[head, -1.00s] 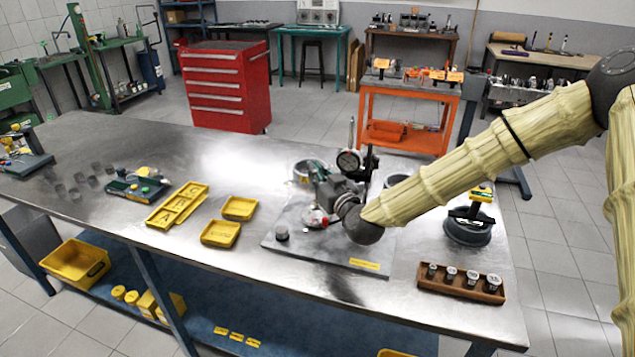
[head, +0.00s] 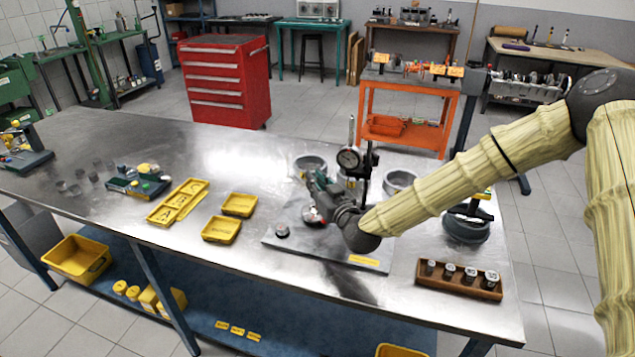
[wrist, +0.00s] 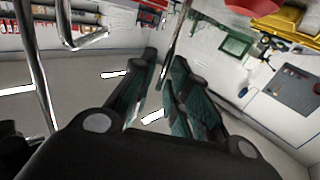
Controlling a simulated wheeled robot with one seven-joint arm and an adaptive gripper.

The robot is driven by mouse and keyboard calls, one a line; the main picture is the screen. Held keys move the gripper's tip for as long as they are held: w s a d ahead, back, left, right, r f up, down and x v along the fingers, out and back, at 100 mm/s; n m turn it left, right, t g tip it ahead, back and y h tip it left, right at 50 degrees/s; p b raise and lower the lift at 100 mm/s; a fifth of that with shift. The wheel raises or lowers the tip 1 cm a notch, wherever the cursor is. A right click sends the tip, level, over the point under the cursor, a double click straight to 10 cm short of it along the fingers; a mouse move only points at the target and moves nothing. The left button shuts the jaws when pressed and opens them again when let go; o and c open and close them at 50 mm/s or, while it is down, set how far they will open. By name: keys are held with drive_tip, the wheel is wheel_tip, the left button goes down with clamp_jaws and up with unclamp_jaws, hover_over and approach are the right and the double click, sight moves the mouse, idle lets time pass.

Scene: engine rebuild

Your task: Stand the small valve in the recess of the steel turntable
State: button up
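My gripper (head: 314,182) is low over the grey plate (head: 290,246), its fingers pointing up and left in the head view. In the wrist view its two fingers (wrist: 165,62) lean close together with a narrow gap. A thin dark rod (wrist: 177,36) shows in line with that gap. I cannot tell if it is a held valve stem or something behind. A small round piece (head: 282,229) sits at the plate's left. A red and pale round part (head: 312,215) lies beside my gripper, partly hidden. I cannot pick out the turntable's recess.
A dial gauge on a post (head: 349,159) stands right behind my gripper. Metal rings (head: 401,180) stand near it. A wooden rack (head: 459,281) with several dark pieces is at the front right. Yellow trays (head: 221,229) lie left of the plate. Bare steel table lies in front.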

drive_tip(key=shift+r, duration=0.1)
drive_tip(key=shift+r, duration=0.15)
drive_tip(key=b+v, duration=0.3)
drive_tip(key=v, duration=0.9)
